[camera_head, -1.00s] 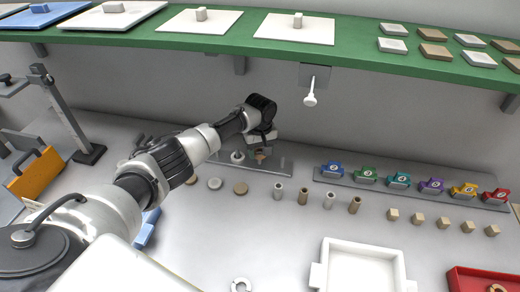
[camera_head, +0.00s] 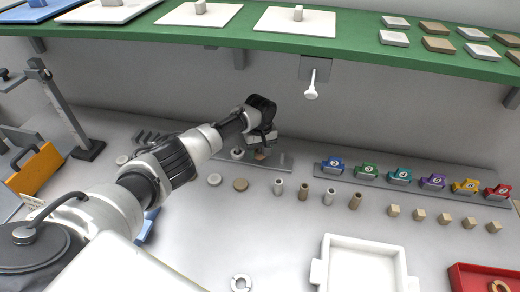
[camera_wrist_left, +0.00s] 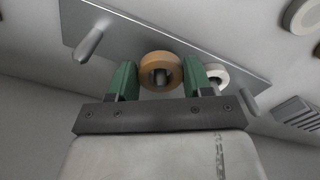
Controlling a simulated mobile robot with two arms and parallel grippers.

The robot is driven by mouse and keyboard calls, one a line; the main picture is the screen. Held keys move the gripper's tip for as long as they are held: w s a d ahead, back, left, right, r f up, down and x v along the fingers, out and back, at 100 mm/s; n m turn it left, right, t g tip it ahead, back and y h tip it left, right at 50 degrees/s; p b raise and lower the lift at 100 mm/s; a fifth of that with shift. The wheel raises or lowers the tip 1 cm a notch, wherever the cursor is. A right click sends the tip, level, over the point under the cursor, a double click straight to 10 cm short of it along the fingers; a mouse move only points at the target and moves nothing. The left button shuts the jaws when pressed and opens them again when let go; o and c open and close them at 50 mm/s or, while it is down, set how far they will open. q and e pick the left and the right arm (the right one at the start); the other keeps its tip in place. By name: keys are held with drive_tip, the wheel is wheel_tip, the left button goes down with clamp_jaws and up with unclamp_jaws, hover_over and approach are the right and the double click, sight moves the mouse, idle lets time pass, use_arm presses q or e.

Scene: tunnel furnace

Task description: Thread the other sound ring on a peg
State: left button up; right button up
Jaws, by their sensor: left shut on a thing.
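My left gripper (camera_head: 262,146) is at the grey peg plate (camera_head: 285,161) at the back of the table. In the left wrist view its green fingers (camera_wrist_left: 158,80) are shut on a tan ring (camera_wrist_left: 146,61), one on each side. A grey peg (camera_wrist_left: 160,77) shows through the ring's hole; how far the ring is down on it cannot be told. A white ring (camera_wrist_left: 218,74) is around a peg beside the right finger. A bare peg (camera_wrist_left: 92,37) stands on the plate (camera_wrist_left: 135,30) at left. Another peg (camera_wrist_left: 251,104) shows at right. My right gripper is not in view.
A white ring (camera_head: 241,283) lies at the front. A white tray (camera_head: 324,268) and a red tray (camera_head: 468,270) holding a tan ring piece (camera_head: 500,287) are at front right. Discs (camera_head: 240,185) and short cylinders (camera_head: 303,193) stand nearby. A green shelf (camera_head: 360,45) hangs overhead.

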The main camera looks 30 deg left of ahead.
use_arm(q)
drive_tip(key=o, duration=1)
wheel_tip(320, 180, up, 11)
drive_tip(key=b, duration=0.1)
drive_tip(key=shift+s+f, duration=0.1)
drive_tip(key=shift+f, duration=0.15)
idle(0.6)
